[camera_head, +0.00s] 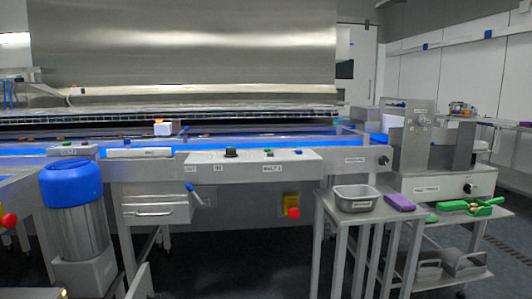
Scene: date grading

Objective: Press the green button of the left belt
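A long blue conveyor belt (235,143) runs across the view and continues to the left edge, where another blue belt section (20,149) shows. A small grey box (75,150) on the left carries a tiny green button (67,144). A grey control panel (252,163) in the middle front has a black knob (231,153) and another small green button (268,151). I cannot tell from this view which belt each green button belongs to. Neither of my grippers is in view.
Red stop buttons show at the far left (9,221) and below the panel (293,213). A small steel table (330,207) at right holds a steel tray (356,205) and a purple item (399,202). Dark floor shows between.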

